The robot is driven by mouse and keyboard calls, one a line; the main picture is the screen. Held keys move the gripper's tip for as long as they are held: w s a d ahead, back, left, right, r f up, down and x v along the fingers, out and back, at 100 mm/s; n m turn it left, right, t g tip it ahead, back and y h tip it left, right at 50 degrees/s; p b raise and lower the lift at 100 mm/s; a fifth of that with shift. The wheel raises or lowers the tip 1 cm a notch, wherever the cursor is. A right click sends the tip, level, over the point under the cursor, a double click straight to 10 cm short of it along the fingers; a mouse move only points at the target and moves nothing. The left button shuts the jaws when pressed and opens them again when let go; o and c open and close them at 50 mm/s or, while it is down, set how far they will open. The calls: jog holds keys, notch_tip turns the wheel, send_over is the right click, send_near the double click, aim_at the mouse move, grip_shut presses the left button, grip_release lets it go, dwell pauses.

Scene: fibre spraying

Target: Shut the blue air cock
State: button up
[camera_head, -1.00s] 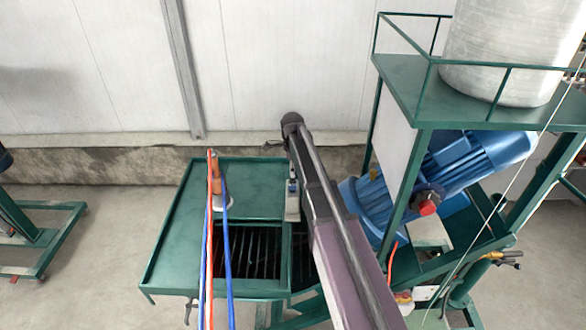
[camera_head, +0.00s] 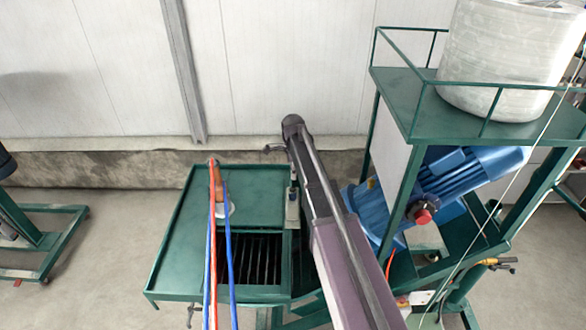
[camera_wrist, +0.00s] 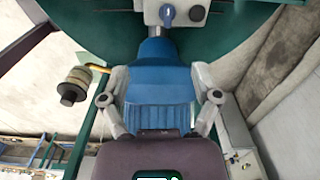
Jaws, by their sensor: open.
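In the wrist view, a small blue knob (camera_wrist: 167,13), which may be the air cock, sits on a pale grey box at the top edge. A dark round part is beside it. My gripper (camera_wrist: 158,78) is open, its two grey fingers spread apart with nothing gripped. The knob lies beyond the fingertips, slightly right of the middle between them, and they appear apart from it. A ribbed blue motor-like body (camera_wrist: 158,85) shows between the fingers. In the head view, my arm hides what is beneath it, and the gripper cannot be made out.
A green table (camera_head: 175,260) with a dark slatted opening stands left of my arm. Blue and orange hoses (camera_head: 228,265) cross its front. A green frame (camera_head: 405,90) with a big blue motor (camera_head: 455,180) and white drum (camera_head: 500,60) stands close on the right.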

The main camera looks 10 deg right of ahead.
jog(key=s+f+n+b, duration=1.9)
jog(key=s+f+b, duration=0.3)
jog(key=s, duration=0.5)
jog(key=shift+f+b, duration=0.4)
jog(key=shift+f, duration=0.2)
jog(key=shift+d, duration=0.1)
dwell(1.2)
